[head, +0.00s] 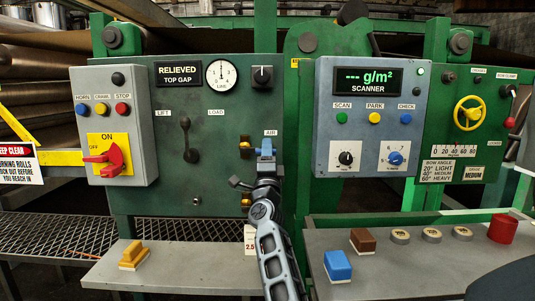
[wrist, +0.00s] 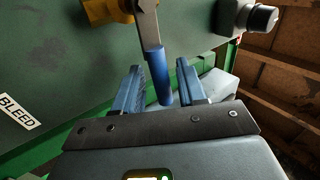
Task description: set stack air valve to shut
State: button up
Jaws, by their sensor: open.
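The air valve (head: 246,143) is a brass fitting on the green panel under the AIR label, partly hidden by my gripper in the head view. In the wrist view its brass body (wrist: 103,11) is at the top. A grey metal lever with a blue sleeve, the valve handle (wrist: 158,76), runs from it down between my fingers. My gripper (wrist: 160,88) is open, with one blue finger on each side of the sleeve; I see a gap on both sides. In the head view my gripper (head: 265,150) is in front of the valve.
A grey switch box (head: 145,130) stands left on the panel and the scanner box (head: 318,110) right. The LOAD lever (head: 190,145) is left of the valve. A grey ledge (head: 190,272) with a yellow block is below. A BLEED label (wrist: 17,111) shows in the wrist view.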

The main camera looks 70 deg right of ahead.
jog(key=v, duration=0.7)
jog(key=shift+a+f, duration=0.25)
jog(key=shift+a, duration=0.05)
jog(key=shift+s, duration=0.1)
jog(key=s+a+f+n+t+y+p, duration=0.1)
jog(key=s+a+f+n+t+y, duration=0.3)
jog(key=a+n, duration=0.4)
jog(key=s+a+f+n+t+y+p, duration=0.1)
jog(key=s+a+f+n+t+y, duration=0.2)
jog(key=a+n+y, duration=0.55)
jog(key=s+a+f+n+t+y+p, duration=0.1)
jog(key=s+a+f+n+t+y, duration=0.15)
jog(key=a+f+n, duration=0.55)
jog(key=s+a+r+n+g+y+p, duration=0.1)
jog(key=s+a+r+n+g+y, duration=0.2)
jog(key=s+a, duration=1.5)
jog(key=a+n+g+y, duration=0.1)
jog(key=a+n+y, duration=0.1)
jog(key=y, duration=0.3)
jog(key=shift+r+n+p, duration=0.15)
jog(key=shift+n+p, duration=0.25)
jog(key=shift+n, duration=0.45)
